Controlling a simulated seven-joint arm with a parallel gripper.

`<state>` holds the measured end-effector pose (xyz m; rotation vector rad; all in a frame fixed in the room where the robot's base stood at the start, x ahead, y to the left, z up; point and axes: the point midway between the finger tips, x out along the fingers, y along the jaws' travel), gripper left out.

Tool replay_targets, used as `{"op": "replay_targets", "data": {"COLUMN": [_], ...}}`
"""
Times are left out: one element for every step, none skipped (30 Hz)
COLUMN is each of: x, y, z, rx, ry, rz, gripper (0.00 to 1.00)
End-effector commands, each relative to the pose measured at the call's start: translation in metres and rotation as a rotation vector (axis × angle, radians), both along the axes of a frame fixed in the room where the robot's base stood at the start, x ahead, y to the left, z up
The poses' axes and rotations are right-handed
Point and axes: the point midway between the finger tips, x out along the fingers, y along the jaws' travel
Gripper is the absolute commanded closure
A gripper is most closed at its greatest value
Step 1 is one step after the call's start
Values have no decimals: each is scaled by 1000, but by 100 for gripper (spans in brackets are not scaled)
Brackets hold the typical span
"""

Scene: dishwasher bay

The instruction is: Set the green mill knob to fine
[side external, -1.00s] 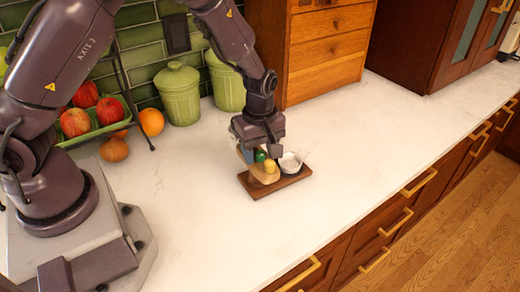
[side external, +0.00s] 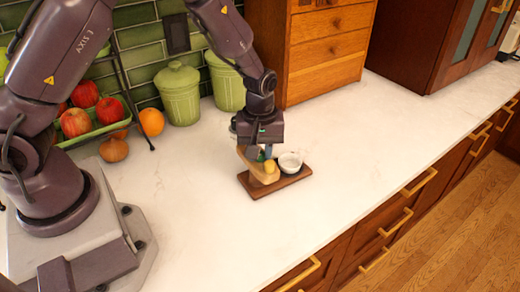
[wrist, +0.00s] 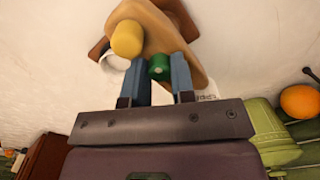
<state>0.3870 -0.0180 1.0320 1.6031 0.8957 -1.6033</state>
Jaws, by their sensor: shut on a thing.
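The wooden mill (side external: 251,161) stands on a dark brown board (side external: 259,190), with a yellow knob (side external: 270,167) on its near side. The green mill knob (wrist: 159,67) shows between the two blue fingers in the wrist view; in the side view it is mostly hidden by my gripper. My gripper (wrist: 160,78) is shut on the green knob, one finger on each side. The yellow knob also shows in the wrist view (wrist: 127,38), outside the fingers. A printed label (wrist: 207,97) is partly hidden beside the right finger and I cannot read its setting.
Green canisters (side external: 180,95), a fruit rack (side external: 98,128) and a wooden drawer unit (side external: 325,50) stand along the back. The counter (side external: 385,130) to the right is clear.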

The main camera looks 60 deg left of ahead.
Motion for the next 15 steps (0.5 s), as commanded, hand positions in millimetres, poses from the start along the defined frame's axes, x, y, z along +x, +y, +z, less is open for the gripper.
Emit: {"op": "replay_targets", "data": {"x": [0, 0, 0, 0, 0, 0, 0, 0, 0, 0, 0, 0, 0, 0, 0], "y": [0, 0, 0, 0, 0, 0, 0, 0, 0, 0, 0, 0, 0, 0, 0], "z": [1, 1, 1, 1, 1, 1, 1, 1, 1, 1, 1, 1, 1, 0, 0], "rx": [-1, -1, -1, -1, -1, -1, -1, -1, -1, -1, -1, -1, -1, -1, 0], "ry": [-1, -1, -1, -1, -1, -1, -1, -1, -1, -1, -1, -1, -1, -1, 0], "rz": [-6, -6, -5, -5, -4, -4, -4, -3, -3, -3, -3, -2, -2, -2, -2], "gripper": [100, 100, 100, 100, 100, 100, 100, 72, 63, 56, 50, 50, 50, 50, 50]}}
